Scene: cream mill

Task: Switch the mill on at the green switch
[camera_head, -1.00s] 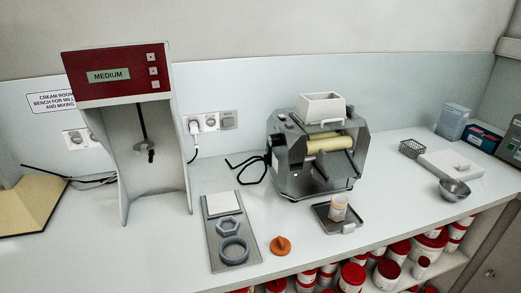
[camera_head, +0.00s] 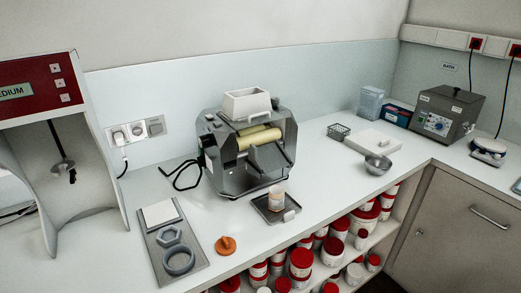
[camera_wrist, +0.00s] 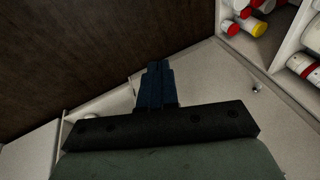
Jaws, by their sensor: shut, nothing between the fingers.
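The mill (camera_head: 246,150) stands on the bench in the middle of the head view. It has a grey metal body, pale yellow rollers and a white hopper (camera_head: 247,103) on top. No green switch can be made out on it at this size. A small jar (camera_head: 277,200) stands on a dark tray (camera_head: 262,208) in front of the mill. My gripper (camera_wrist: 154,68) shows only in the wrist view, with its dark fingers together and empty. It points at the floor and cabinets, away from the mill, which is not in that view.
A red-topped mixer (camera_head: 45,85) stands at the left. A grey plate with rings (camera_head: 183,262) and an orange knob (camera_head: 226,245) lie at the bench front. A metal bowl (camera_head: 378,164) and a grey bath (camera_head: 446,115) are at the right. Red-lidded tubs (camera_head: 301,262) fill the shelf below.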

